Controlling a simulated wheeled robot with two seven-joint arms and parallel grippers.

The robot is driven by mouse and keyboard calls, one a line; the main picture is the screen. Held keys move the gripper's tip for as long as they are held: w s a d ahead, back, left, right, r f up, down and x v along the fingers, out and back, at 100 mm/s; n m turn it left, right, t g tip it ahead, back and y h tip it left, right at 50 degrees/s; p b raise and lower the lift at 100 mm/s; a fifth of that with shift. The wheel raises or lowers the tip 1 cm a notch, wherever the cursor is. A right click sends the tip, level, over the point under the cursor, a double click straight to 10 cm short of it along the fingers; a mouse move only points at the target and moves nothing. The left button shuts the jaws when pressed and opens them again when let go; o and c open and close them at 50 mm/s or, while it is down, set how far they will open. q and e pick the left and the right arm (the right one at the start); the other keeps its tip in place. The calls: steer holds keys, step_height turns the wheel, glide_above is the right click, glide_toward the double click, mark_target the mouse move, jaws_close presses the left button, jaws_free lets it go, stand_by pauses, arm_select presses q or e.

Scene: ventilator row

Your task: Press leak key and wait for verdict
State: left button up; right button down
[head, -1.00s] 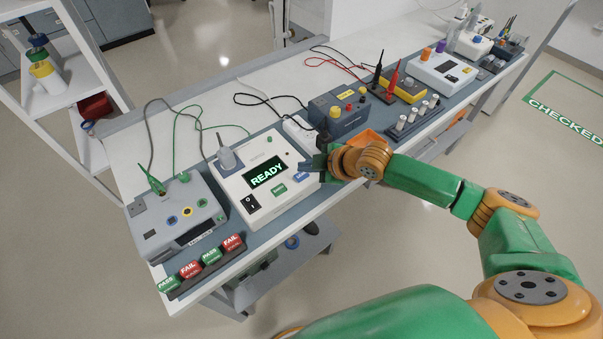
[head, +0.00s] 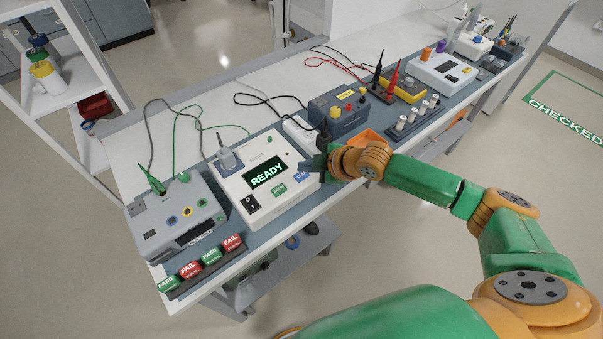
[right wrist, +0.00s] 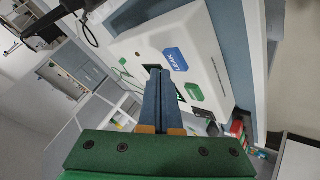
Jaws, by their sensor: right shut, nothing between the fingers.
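The white tester (head: 250,205) stands on the bench, and its display (head: 267,172) reads READY. Below the display are a green key (head: 279,189) and a blue key (head: 302,176). In the right wrist view the blue key (right wrist: 175,60) reads LEAK, and the green key (right wrist: 194,91) lies beside it. My right gripper (head: 308,164) is shut and empty at the tester's right edge, close to the blue key. In the right wrist view its blue-grey fingers (right wrist: 158,75) reach over the panel beside the LEAK key; contact cannot be told. My left gripper is not in view.
A grey device (head: 175,215) stands left of the tester, with PASS and FAIL blocks (head: 208,262) in front. A blue-grey box (head: 340,113) and an orange tray (head: 372,137) are to the right. Cables run along the bench's back.

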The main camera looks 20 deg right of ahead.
mark_target(306, 177)
steer(key=shift+f, duration=0.4)
steer(key=shift+f+b, duration=0.3)
steer(key=shift+f, duration=0.05)
stand_by(0.5)
steer(key=shift+r, duration=0.1)
steer(key=shift+r+p, duration=0.65)
steer(key=shift+p, duration=0.25)
step_height(306, 177, up, 5)
steer(key=p, duration=0.5)
steer(key=shift+r, duration=0.15)
